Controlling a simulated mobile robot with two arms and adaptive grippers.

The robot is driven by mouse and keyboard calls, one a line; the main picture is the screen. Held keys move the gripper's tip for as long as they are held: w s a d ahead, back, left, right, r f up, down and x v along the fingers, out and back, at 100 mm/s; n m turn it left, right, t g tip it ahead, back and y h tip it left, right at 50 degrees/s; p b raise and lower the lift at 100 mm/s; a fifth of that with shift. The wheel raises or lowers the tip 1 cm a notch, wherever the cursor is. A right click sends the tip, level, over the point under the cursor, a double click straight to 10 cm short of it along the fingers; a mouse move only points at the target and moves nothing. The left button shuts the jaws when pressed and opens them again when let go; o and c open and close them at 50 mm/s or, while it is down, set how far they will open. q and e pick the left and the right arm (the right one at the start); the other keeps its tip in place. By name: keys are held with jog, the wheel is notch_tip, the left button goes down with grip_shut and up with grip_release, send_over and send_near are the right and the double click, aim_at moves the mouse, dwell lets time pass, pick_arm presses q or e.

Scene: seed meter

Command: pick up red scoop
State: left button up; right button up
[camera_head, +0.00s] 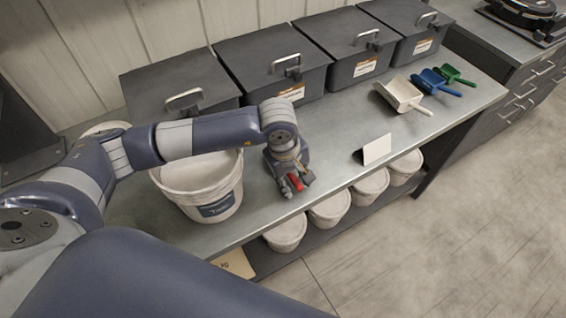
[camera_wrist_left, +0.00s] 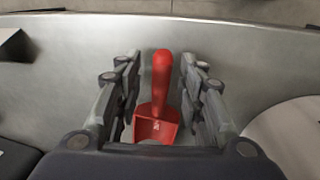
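The red scoop (camera_wrist_left: 161,95) lies on the metal counter in the left wrist view, its handle pointing up the picture and its scoop end nearer my palm. My left gripper (camera_wrist_left: 161,70) is open, one finger on each side of the handle, with a gap showing on both sides. In the head view my left gripper (camera_head: 292,186) points down at the counter near its front edge. Only a small red part of the scoop (camera_head: 296,182) shows there; the gripper hides the rest. My right gripper is not in view.
A white bucket (camera_head: 205,188) stands just left of my gripper. Dark lidded bins (camera_head: 275,62) line the back. A small white card (camera_head: 376,149) and white, blue and green scoops (camera_head: 402,93) are to the right. White tubs (camera_head: 330,207) sit on the shelf below.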

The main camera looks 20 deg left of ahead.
pick_arm(q)
grip_shut()
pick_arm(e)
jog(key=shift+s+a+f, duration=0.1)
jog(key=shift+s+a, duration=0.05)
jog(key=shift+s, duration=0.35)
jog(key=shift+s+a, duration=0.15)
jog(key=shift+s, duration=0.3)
